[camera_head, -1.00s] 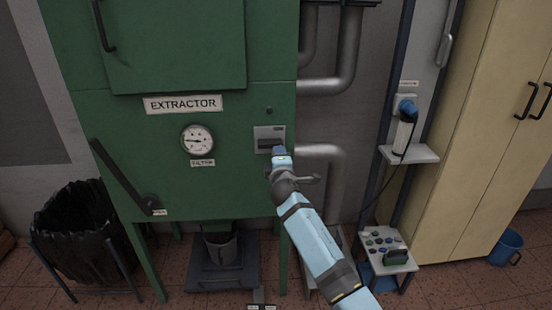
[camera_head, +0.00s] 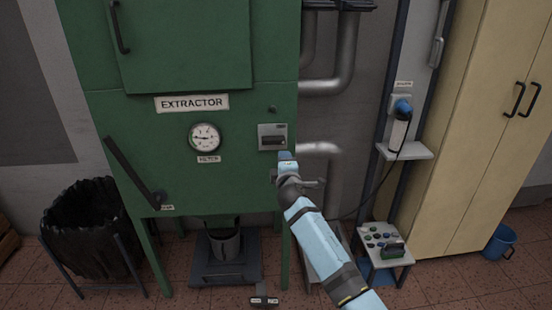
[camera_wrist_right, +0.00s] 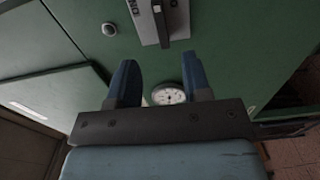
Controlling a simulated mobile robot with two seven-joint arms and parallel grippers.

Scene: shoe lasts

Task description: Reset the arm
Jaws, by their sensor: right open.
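My right arm comes in from the lower right in the head view, in front of the green extractor (camera_head: 235,105). My right gripper (camera_head: 285,155) is just below and right of the grey switch box (camera_head: 272,136) on the extractor's front. In the right wrist view, the two blue fingers of the right gripper (camera_wrist_right: 160,70) are apart with nothing between them. The switch box (camera_wrist_right: 160,18) with its dark handle lies beyond the fingertips there, apart from them. The round dial (camera_wrist_right: 168,94) shows behind, between the fingers. My left gripper is not in view.
Grey pipes (camera_head: 335,85) run right of the extractor. A low stand with several knobs (camera_head: 385,242) and a yellow cabinet (camera_head: 470,130) are further right. A black-bagged bin (camera_head: 90,235) stands left.

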